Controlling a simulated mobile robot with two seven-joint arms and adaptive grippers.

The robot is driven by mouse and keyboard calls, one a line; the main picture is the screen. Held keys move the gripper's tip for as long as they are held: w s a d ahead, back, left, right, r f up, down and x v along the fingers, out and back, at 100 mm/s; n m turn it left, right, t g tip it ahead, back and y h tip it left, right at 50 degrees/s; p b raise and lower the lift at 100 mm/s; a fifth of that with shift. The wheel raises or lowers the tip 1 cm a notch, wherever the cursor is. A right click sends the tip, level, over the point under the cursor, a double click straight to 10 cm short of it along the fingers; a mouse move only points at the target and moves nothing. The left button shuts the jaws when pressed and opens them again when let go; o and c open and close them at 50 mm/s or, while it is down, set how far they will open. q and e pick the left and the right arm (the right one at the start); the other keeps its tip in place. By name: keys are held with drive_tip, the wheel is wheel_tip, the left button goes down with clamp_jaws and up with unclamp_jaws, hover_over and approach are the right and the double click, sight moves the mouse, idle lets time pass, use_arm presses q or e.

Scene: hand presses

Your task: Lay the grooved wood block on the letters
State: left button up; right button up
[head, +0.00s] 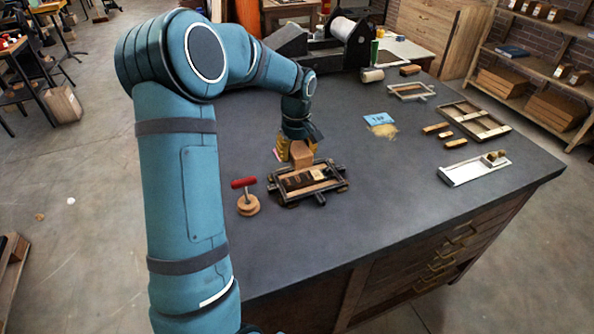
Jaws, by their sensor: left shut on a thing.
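My left gripper (298,150) has yellow fingers and is shut on a brown wood block (302,157). The groove cannot be made out at this size. The block is at the far edge of a dark metal frame (334,186) that lies flat on the dark table. The letters (298,181) show as a dark patch among wood strips inside this frame. I cannot tell whether the block touches the frame or hangs just above it. My right gripper is not in view.
A red-handled tool with a round wood base (248,206) stands left of the frame. On the right lie a blue card (378,120), small wood blocks (436,128), a wooden frame (487,126) and a white tray (475,171). The table (400,205) is clear right of the metal frame.

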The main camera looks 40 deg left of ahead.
sight(297, 177)
use_arm(q)
wheel_tip(297, 177, down, 6)
drive_tip(key=shift+f+b, duration=0.25)
drive_tip(key=shift+b, duration=0.2)
drive_tip(key=shift+f+b, duration=0.3)
drive_tip(key=shift+f, duration=0.15)
drive_tip(key=o, duration=1.3)
drive_tip(key=shift+c, duration=0.2)
drive_tip(key=shift+r, duration=0.1)
drive_tip(key=shift+r, duration=0.25)
wheel_tip(297, 177, up, 12)
drive_tip(key=p, duration=0.2)
drive_tip(key=shift+r+p, duration=0.15)
drive_tip(key=shift+p, duration=0.15)
